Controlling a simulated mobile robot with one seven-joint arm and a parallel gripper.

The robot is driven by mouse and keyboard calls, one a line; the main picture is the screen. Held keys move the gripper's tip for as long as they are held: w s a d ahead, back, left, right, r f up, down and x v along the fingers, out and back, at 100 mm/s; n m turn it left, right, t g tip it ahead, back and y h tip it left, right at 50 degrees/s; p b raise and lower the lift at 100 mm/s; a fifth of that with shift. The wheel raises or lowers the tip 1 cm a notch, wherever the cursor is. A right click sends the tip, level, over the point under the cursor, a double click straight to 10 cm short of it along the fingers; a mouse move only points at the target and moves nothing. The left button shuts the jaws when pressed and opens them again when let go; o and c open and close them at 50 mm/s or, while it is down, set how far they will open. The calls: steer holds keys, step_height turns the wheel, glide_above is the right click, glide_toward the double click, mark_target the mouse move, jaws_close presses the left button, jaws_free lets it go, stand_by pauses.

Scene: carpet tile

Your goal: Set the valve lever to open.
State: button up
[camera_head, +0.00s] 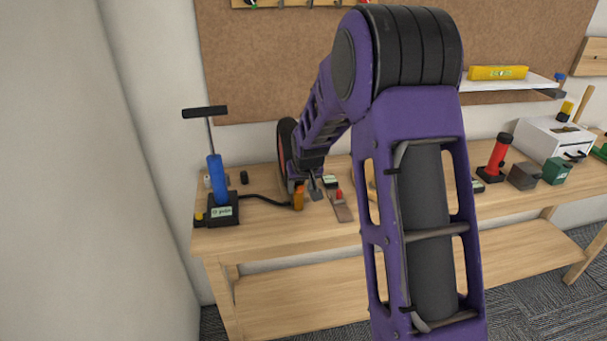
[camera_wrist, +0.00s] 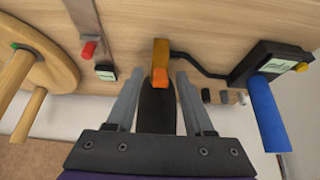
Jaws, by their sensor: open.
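My gripper (camera_wrist: 159,80) is open, its two grey fingers on either side of an orange-tipped part (camera_wrist: 159,77) on an ochre block (camera_wrist: 160,52). A dark strip extends from the orange tip toward my palm. I cannot tell whether the fingers touch it. A black hose joins the block to the base of the blue pump (camera_wrist: 268,112). This looks like the valve, but no lever position can be read. In the head view the orange block (camera_head: 298,198) stands on the bench beside my gripper (camera_head: 314,188); my arm hides part of this area.
The blue pump (camera_head: 216,175) stands at the bench's left end. A grey strip (camera_head: 342,211) with a red piece lies right of the block, beside a small labelled black box (camera_wrist: 105,71). A round wooden piece with pegs (camera_wrist: 62,70) is close by. Several items stand farther right.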

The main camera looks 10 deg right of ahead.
steer(key=v, duration=1.6)
steer(key=shift+s+r, duration=0.2)
steer(key=shift+r, duration=0.15)
steer(key=shift+d, duration=0.1)
